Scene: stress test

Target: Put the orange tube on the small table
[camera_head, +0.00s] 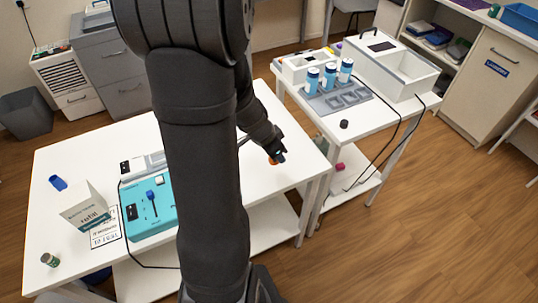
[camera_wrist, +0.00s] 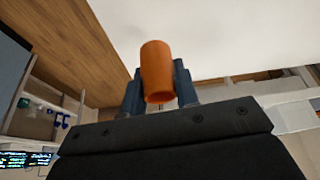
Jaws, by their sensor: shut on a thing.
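My gripper (camera_head: 277,150) is shut on the orange tube (camera_wrist: 156,72), which sits between the two fingers in the wrist view. In the head view only a small orange bit of the tube (camera_head: 272,161) shows below the fingers, over the right part of the near white table (camera_head: 70,155). I cannot tell whether the tube touches that tabletop. A second, smaller-looking white table (camera_head: 375,124) stands to the right, with a free strip along its front. My arm hides the middle of the near table.

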